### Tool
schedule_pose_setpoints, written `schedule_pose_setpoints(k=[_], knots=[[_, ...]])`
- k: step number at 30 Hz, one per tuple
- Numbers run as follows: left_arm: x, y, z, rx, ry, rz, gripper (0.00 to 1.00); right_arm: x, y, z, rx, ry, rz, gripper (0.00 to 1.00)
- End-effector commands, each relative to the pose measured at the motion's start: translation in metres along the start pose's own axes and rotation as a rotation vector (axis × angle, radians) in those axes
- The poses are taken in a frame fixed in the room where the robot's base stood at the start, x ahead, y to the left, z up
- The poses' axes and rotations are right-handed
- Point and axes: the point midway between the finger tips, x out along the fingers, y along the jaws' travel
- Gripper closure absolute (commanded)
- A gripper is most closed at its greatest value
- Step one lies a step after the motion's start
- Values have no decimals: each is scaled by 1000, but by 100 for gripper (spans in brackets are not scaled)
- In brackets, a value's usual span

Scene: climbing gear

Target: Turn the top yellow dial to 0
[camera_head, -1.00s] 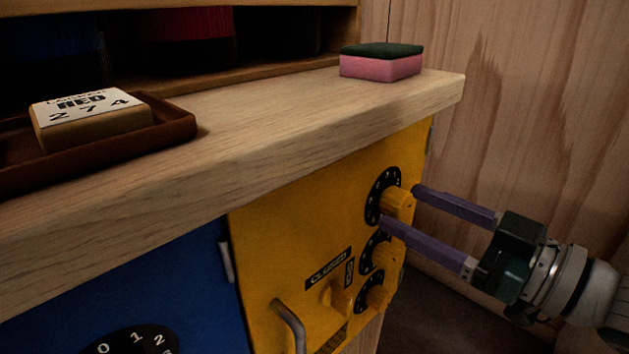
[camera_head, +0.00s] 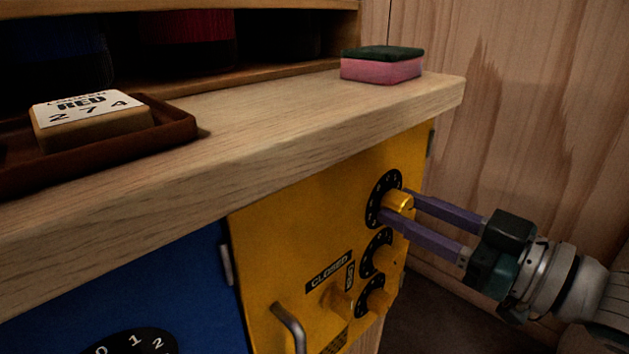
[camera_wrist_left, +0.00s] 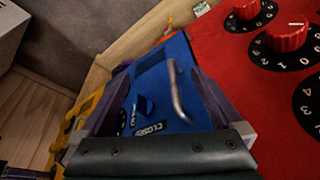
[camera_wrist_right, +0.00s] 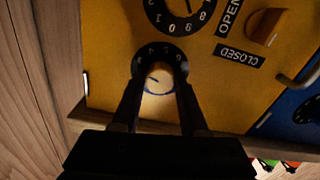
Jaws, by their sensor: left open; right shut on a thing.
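The top yellow dial (camera_head: 398,202) is a yellow knob on a black numbered disc, high on the yellow door (camera_head: 290,230) at the right. My right gripper (camera_head: 393,205) is shut on this knob, one finger on each side. In the right wrist view the dial (camera_wrist_right: 160,78) sits between the fingertips of my right gripper (camera_wrist_right: 160,85); the fingers cover part of its number ring, and I cannot tell its setting. Two more yellow dials (camera_head: 384,258) (camera_head: 377,300) are below. My left gripper (camera_wrist_left: 160,105) is open in the left wrist view, in front of a blue door.
A wooden worktop (camera_head: 260,125) overhangs the doors. On it are a pink and green sponge (camera_head: 382,65) and a tray (camera_head: 175,130) with a "RED 2 7 4" block (camera_head: 88,122). A metal handle (camera_head: 290,325) sticks out from the yellow door. A wooden wall (camera_head: 540,110) stands at right.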

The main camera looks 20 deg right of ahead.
Motion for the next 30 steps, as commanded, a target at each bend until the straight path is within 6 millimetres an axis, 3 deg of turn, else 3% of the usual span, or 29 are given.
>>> schedule_pose_setpoints(k=[16,30], knots=[[-2,-2,0,7,-2,-6,0,0,0,0,-68,0,0,100],[-8,-3,-2,9,-2,-7,0,0,1,0,-450,-1,1,100]])
